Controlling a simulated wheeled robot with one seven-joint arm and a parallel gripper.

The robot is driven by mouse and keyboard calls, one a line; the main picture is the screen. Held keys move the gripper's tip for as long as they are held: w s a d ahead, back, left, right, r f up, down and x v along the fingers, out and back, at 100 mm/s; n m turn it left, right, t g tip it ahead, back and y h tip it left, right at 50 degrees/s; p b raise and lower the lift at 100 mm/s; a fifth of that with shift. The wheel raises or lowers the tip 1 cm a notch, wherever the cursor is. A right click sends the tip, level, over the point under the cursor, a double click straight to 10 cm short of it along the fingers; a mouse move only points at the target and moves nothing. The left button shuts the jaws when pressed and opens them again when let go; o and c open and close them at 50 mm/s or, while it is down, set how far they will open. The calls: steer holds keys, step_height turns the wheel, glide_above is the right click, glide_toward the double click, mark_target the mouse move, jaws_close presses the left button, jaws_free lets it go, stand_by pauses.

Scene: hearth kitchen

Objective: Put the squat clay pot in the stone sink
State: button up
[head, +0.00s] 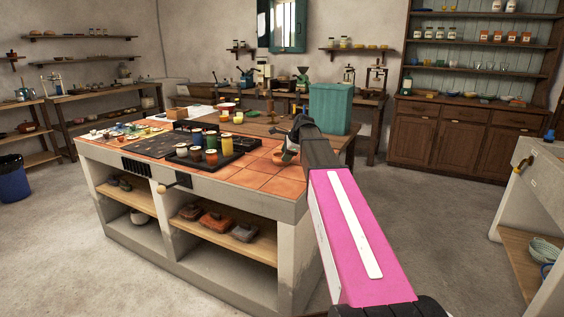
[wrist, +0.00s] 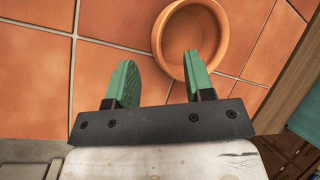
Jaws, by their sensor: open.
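The squat clay pot (wrist: 205,28) is orange-brown, round and open-topped, upright on the terracotta tiles. In the head view the pot (head: 281,158) shows near the right end of the tiled island, partly hidden by my gripper (head: 291,143). My gripper (wrist: 155,72) is open and empty in the wrist view. Its right green finger overlaps the pot's opening and near rim; its left finger is outside the pot, over tile. I cannot tell how far the fingertips are above the rim. A pale stone unit at the right edge, apparently the stone sink (head: 545,170), is partly cut off.
A dark tray of colourful jars (head: 212,160) stands left of the pot on the island. A teal box (head: 331,108) stands on a wooden table behind. Open floor (head: 440,210) lies between the island and the stone unit.

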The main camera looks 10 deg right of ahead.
steer(key=x, duration=0.3)
steer(key=shift+a+f, duration=0.15)
steer(key=shift+f, duration=0.15)
jaws_close()
steer(key=shift+r, duration=0.1)
